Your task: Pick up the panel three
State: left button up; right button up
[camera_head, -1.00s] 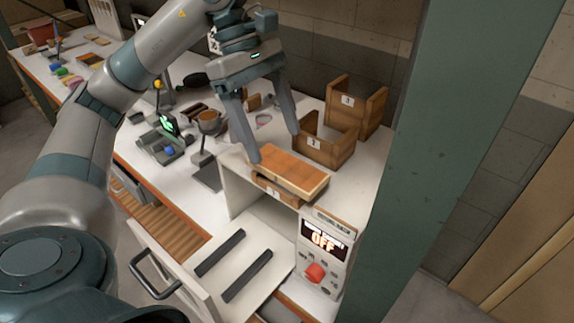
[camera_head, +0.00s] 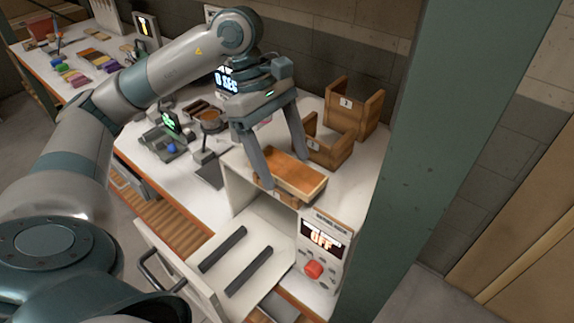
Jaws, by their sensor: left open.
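Whether either finger touches the panel cannot be told. A wooden holder labelled 3 (camera_head: 369,118) stands at the back right. A holder labelled 2 (camera_head: 332,152) stands before it, partly hidden by a finger. No panel marked three can be read. My right gripper is not in view.
The oven's door (camera_head: 207,287) hangs open with two dark bars. Its control box (camera_head: 322,245) reads OFF. A green post (camera_head: 470,100) rises at right. A small scale (camera_head: 165,143) and a stand (camera_head: 208,165) are left of the gripper.

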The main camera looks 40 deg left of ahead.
aim_at(284, 166)
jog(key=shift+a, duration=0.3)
pick_arm(q)
jog(key=c, duration=1.2)
jog(key=shift+r, duration=0.1)
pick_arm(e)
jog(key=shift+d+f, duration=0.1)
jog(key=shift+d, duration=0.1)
